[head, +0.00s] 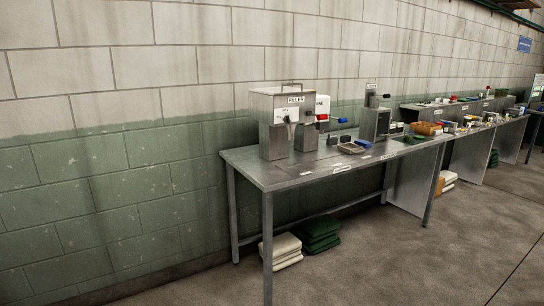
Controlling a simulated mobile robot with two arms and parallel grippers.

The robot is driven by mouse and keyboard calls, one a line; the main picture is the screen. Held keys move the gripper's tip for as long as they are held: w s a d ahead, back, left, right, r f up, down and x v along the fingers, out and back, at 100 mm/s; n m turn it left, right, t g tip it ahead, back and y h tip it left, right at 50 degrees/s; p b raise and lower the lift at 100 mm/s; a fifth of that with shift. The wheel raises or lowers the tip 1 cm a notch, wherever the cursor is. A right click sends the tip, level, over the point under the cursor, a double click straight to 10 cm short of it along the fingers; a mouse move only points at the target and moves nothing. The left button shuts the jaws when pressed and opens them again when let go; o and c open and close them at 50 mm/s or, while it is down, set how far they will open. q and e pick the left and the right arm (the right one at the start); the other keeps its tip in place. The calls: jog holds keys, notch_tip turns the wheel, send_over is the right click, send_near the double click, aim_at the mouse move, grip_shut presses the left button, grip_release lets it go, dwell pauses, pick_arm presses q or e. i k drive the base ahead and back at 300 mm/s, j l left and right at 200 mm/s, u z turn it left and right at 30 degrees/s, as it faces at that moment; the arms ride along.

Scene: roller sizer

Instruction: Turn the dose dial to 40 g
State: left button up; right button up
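A grey metal machine labelled FILLER (281,108) stands at the near left end of a long metal table (284,178). It has a box on top with a handle, and two legs below. A white panel (286,115) on its front carries a small dark dial-like part, too small to read. No 40 g mark can be made out. Neither of my grippers is in view.
Beside the filler are a white-faced unit with a red part (322,118), a small tray (351,148) and a grey upright machine (374,122). White sacks (286,250) and green sacks (320,233) lie under the table. The floor in front is clear.

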aim_at(287, 119)
jog(key=i+l, duration=0.45)
jog(key=i+l+u, duration=0.15)
jog(key=i+l, duration=0.3)
jog(key=l, duration=0.15)
jog(key=i+l, duration=0.4)
jog(key=l, duration=0.2)
jog(key=j+u, duration=0.05)
